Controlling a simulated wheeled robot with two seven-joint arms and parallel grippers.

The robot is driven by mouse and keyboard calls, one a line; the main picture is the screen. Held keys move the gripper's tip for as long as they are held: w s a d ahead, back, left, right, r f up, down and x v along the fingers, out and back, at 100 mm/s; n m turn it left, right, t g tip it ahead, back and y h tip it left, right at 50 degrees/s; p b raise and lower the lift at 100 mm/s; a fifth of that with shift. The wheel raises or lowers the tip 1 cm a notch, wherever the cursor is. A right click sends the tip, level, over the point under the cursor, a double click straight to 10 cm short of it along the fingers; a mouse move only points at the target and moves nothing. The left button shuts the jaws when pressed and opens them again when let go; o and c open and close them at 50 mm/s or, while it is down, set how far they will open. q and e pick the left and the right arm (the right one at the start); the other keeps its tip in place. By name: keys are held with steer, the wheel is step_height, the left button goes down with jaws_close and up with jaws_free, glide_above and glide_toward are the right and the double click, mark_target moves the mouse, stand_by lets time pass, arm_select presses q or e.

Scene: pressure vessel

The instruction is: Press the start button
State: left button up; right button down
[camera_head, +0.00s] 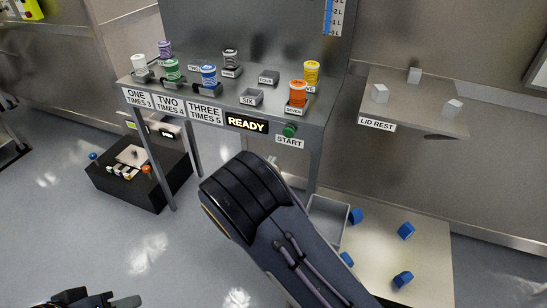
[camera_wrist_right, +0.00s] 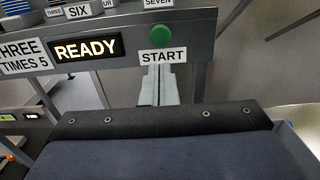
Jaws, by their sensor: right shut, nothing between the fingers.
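The green start button (camera_head: 289,130) sits on the front edge of the grey bench, above the START label (camera_head: 289,142) and right of the lit READY display (camera_head: 247,123). In the right wrist view the button (camera_wrist_right: 161,37) is near the top. My right gripper (camera_wrist_right: 159,72) is shut and empty, its fingertips just below the button and close to the START label. I cannot tell whether it touches the panel. In the head view my right forearm mostly hides it. My left gripper (camera_head: 108,302) is partly in view at the bottom left, away from the bench; its opening is unclear.
Several coloured-lid jars and labelled slots stand on the bench top (camera_head: 180,90). A LID REST shelf (camera_head: 420,112) with pale blocks is at the right. A grey bin (camera_head: 325,222) and blue pieces lie on a low pale table. A black box (camera_head: 140,175) stands at left.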

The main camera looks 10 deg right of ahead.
mark_target(288, 134)
steer(key=p+x, duration=0.1)
steer(key=x, duration=1.1)
